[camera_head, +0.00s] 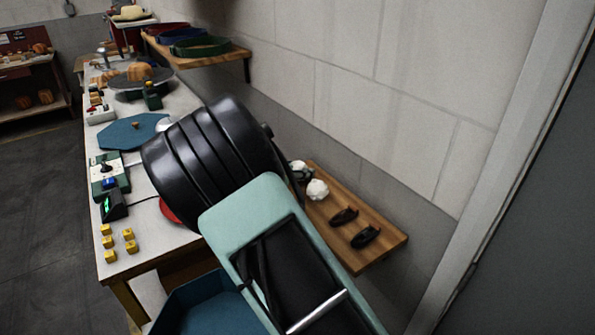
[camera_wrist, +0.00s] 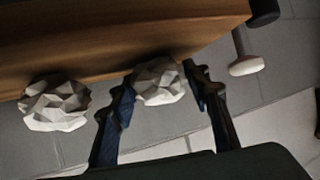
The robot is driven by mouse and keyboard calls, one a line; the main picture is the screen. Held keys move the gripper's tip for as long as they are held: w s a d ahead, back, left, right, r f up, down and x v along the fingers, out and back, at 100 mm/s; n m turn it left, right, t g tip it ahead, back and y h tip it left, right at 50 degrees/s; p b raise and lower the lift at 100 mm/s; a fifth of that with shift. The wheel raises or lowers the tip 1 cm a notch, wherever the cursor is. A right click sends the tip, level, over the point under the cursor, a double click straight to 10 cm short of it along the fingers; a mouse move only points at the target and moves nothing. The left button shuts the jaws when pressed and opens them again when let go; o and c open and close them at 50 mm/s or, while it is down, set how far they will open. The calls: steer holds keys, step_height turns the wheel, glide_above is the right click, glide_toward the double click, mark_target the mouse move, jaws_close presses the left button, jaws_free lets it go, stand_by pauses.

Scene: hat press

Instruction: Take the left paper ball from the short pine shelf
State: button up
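The short pine shelf (camera_head: 383,227) is on the wall at the right of the head view; its edge crosses the top of the wrist view (camera_wrist: 110,40). The left paper ball (camera_head: 299,168), white and crumpled, is partly hidden by my wrist. In the wrist view this ball (camera_wrist: 158,84) lies between the two fingers of my gripper (camera_wrist: 160,76). The fingers are apart, one close on each side; no firm grip shows. The other paper ball (camera_head: 317,190) sits to its right on the shelf, and at the left of the wrist view (camera_wrist: 55,103), outside the fingers.
Two dark curved objects (camera_head: 343,217) (camera_head: 365,237) lie farther right on the shelf. A white-ended piece (camera_wrist: 248,65) is near the shelf's end in the wrist view. The long workbench (camera_head: 150,230) with yellow cubes (camera_head: 129,246) is at left. A blue bin (camera_head: 205,303) stands below.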

steer(key=shift+c, duration=1)
